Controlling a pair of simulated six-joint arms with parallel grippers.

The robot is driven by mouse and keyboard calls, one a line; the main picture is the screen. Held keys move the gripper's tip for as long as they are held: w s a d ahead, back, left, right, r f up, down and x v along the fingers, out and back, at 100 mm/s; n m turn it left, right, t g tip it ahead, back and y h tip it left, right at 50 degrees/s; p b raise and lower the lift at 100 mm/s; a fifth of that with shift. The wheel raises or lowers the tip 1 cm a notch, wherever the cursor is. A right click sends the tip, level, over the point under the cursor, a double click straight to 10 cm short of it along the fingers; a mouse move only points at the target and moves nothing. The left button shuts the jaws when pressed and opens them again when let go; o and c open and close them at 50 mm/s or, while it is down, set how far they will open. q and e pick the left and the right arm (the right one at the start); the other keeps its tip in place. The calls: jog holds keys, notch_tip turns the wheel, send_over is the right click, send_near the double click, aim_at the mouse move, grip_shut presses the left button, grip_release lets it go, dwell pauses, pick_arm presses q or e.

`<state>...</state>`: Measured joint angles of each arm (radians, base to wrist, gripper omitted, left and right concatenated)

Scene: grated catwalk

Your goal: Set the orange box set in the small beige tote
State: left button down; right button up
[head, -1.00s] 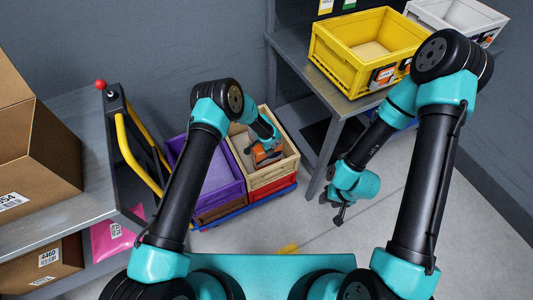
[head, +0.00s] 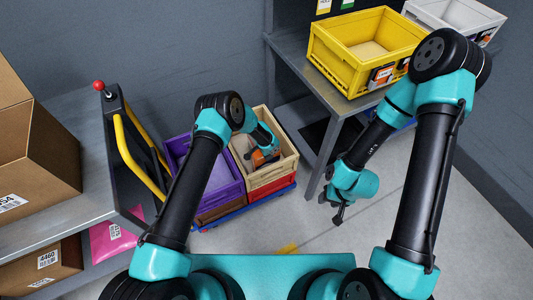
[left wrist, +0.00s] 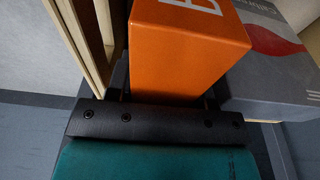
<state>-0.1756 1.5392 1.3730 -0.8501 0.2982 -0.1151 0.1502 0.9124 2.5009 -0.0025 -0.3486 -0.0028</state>
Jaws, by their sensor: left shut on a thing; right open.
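The orange box set (head: 263,158) is inside the small beige tote (head: 273,182), partly hidden by my left arm. My left gripper (head: 253,154) reaches down into the tote and is shut on the orange box set. In the left wrist view the orange box set (left wrist: 185,50) sits between the fingers, with part of a white letter on it. The slatted tote wall (left wrist: 88,40) is close at its left. Whether the box touches the tote floor is hidden. My right gripper (head: 339,213) is open and empty above the floor.
A grey box with a red patch (left wrist: 265,65) is right beside the orange box. A purple tote (head: 228,187) stands left of the beige one. A yellow crate (head: 345,70) and a grey crate (head: 445,18) are on the bench. A cardboard box (head: 35,145) stands at left.

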pick_arm(q)
jog(key=shift+f, duration=0.1)
jog(key=c, duration=0.8)
grip_release()
jog(key=r, duration=0.4)
jog(key=a+r, duration=0.1)
jog(key=r, duration=0.3)
jog(key=s+r, duration=0.1)
jog(key=r, duration=0.3)
jog(key=shift+a, duration=0.3)
jog(key=s+a+r+n, duration=0.2)
jog(key=s+a+n, duration=0.2)
jog(key=s+a, duration=0.3)
jog(key=s+a+r+n+h, duration=0.1)
jog(key=s+a+n, duration=0.4)
jog(key=s, duration=0.8)
jog(key=s+a+r+n+h, duration=0.1)
jog(key=s+a+r+n, duration=0.2)
jog(key=s+a, duration=0.6)
jog(key=shift+s+r+n, duration=0.15)
jog(key=shift+s+n, duration=0.9)
jog(key=shift+n, duration=0.15)
